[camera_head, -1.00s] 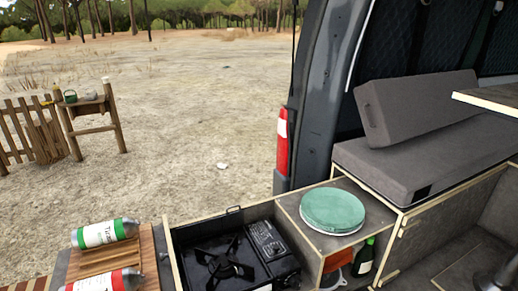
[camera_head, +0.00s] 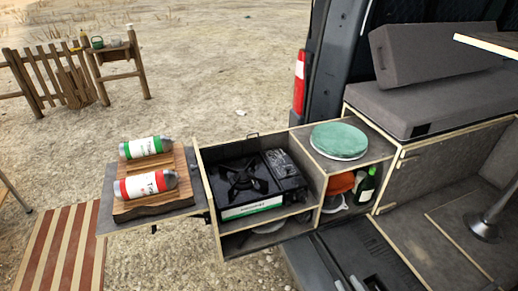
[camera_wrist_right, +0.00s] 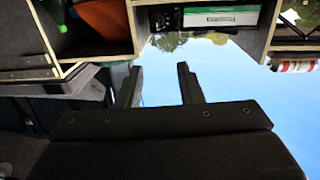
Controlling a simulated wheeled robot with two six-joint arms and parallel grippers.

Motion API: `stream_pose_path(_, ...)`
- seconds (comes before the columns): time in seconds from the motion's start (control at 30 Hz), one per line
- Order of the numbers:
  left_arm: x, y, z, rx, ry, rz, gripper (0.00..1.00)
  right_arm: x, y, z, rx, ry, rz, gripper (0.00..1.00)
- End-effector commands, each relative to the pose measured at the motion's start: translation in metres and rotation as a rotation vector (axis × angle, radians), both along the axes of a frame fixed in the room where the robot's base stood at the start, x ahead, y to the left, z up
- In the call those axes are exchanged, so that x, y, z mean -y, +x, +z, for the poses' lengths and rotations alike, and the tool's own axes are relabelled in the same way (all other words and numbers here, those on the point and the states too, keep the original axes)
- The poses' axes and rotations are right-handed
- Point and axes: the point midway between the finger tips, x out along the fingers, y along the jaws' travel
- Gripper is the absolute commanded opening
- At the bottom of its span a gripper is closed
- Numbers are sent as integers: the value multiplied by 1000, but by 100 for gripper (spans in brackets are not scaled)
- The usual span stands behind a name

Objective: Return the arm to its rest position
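My right gripper (camera_wrist_right: 161,84) is open and empty in its wrist view, with its two dark fingers apart. In the head view its fingertips (camera_head: 348,284) just show at the bottom edge, in front of the kitchen box. The rest of the right arm is out of the picture. My left gripper is not in view.
The kitchen box (camera_head: 300,210) holds a camping stove (camera_head: 240,178), with a green plate stack (camera_head: 339,140) on top. Green (camera_head: 146,147) and red (camera_head: 146,185) canisters lie on a wooden board. A bottle (camera_head: 366,187) stands in a compartment.

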Motion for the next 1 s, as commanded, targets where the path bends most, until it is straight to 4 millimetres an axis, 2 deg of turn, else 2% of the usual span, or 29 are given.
stream_pose_path(0.3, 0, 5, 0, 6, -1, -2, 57, 28, 4, 10, -77, -60, -153, 34)
stream_pose_path(0.57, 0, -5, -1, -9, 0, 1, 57, 63, -7, 26, -231, -121, -347, 34)
stream_pose_path(0.8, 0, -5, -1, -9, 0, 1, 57, 86, -41, 41, -470, -159, -494, 34)
stream_pose_path(1.0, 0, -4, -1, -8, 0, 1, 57, 88, -84, 55, -697, -177, -534, 34)
